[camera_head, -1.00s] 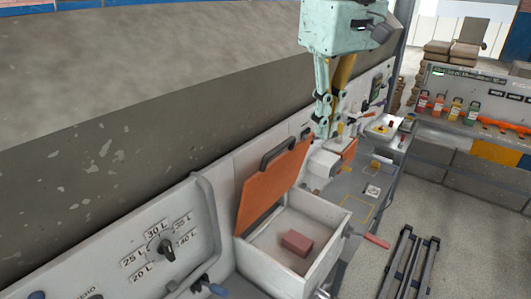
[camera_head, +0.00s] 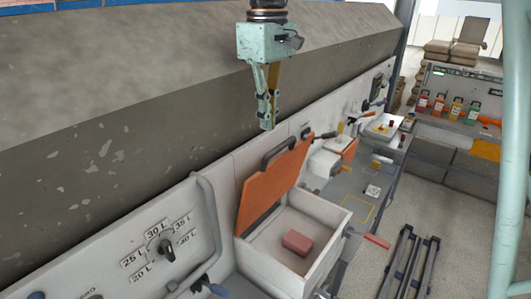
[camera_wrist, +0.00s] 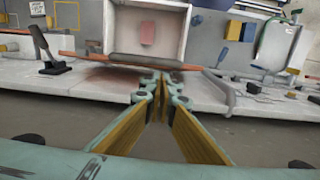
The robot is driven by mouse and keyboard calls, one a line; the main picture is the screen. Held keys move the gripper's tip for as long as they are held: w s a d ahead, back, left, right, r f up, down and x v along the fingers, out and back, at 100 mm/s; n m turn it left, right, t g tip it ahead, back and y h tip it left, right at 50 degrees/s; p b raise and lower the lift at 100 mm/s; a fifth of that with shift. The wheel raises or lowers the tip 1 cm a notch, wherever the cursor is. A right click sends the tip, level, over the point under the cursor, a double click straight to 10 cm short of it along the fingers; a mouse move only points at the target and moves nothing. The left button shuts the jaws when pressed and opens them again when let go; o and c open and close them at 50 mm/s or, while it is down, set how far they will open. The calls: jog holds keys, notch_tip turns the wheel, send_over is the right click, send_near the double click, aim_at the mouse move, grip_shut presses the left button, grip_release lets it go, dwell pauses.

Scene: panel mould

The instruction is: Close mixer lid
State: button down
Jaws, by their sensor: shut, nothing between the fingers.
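The mixer is a white open-topped box (camera_head: 338,232) with an orange lid (camera_head: 268,190) that stands raised and tilted back on its rear side. A dark handle (camera_head: 285,150) is on the lid's upper edge. A reddish-brown block (camera_head: 296,242) lies inside the box. My gripper (camera_head: 267,124) is shut and empty, pointing down above and behind the lid, apart from it. In the wrist view my gripper's fingertips (camera_wrist: 160,80) meet just below the lid's edge-on orange line (camera_wrist: 200,67) and its dark handle (camera_wrist: 145,61); the box interior (camera_wrist: 175,42) with the block (camera_wrist: 148,33) shows beyond.
A dial (camera_head: 160,244) with litre labels is on the panel left of the box. A dark-handled lever (camera_wrist: 42,45) stands left in the wrist view. Coloured canisters (camera_head: 455,110) stand on a far bench. A grey sloped wall (camera_head: 120,170) runs behind the panel.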

jog(key=shift+w+a+f, duration=0.2)
jog(key=shift+w+a, duration=0.05)
jog(key=shift+a, duration=0.15)
jog(key=shift+f, duration=0.1)
jog(key=shift+f, duration=4.9)
jog(key=shift+s+d, duration=0.1)
jog(key=shift+d, duration=0.1)
